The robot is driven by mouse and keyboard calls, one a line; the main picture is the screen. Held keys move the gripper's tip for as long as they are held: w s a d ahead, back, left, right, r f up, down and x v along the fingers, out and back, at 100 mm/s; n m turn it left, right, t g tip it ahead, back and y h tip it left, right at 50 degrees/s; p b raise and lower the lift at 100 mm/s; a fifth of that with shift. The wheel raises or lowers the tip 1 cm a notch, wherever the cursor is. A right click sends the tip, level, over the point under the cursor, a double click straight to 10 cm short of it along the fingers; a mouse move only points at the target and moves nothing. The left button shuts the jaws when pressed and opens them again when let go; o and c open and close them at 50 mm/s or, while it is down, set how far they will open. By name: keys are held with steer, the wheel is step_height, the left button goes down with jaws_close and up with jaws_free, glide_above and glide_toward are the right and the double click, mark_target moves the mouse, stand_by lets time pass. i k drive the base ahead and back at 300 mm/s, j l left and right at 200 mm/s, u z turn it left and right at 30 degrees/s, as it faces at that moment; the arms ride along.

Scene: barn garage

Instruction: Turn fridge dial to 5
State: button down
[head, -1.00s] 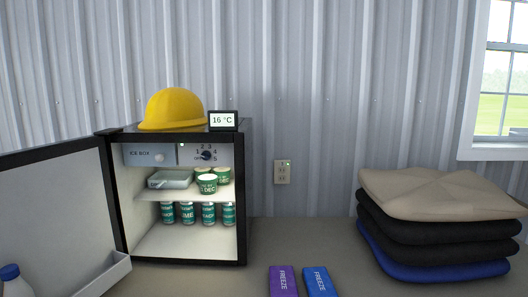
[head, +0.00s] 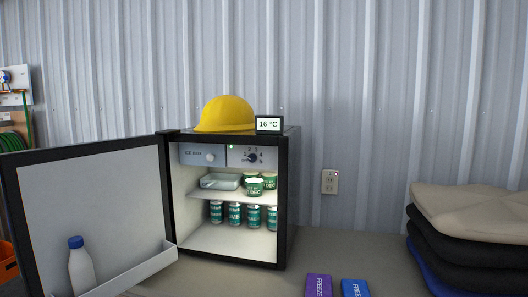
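The small fridge (head: 283,205) stands on the counter with its door (head: 95,215) swung wide open to the left. The dark round dial (head: 252,158) is on a pale panel at the upper right inside, with small numbers around it. The numbers and pointer are too small to read surely. The ice box flap (head: 200,155) beside the panel is shut. A display (head: 269,124) on top of the fridge reads 16 °C. My gripper is not in view.
Cups and a clear container (head: 220,181) sit on the fridge shelf, with several cans (head: 235,214) below. A yellow hard hat (head: 226,114) is on top. A bottle (head: 81,266) stands in the door rack. Freeze packs (head: 319,286) and folded cloths (head: 470,212) lie to the right.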

mark_target(252, 157)
steer(key=i+j+z, duration=0.1)
steer(key=i+z, duration=0.4)
steer(key=i+j+z, duration=0.25)
steer(key=i+z, duration=0.2)
steer(key=i, duration=0.05)
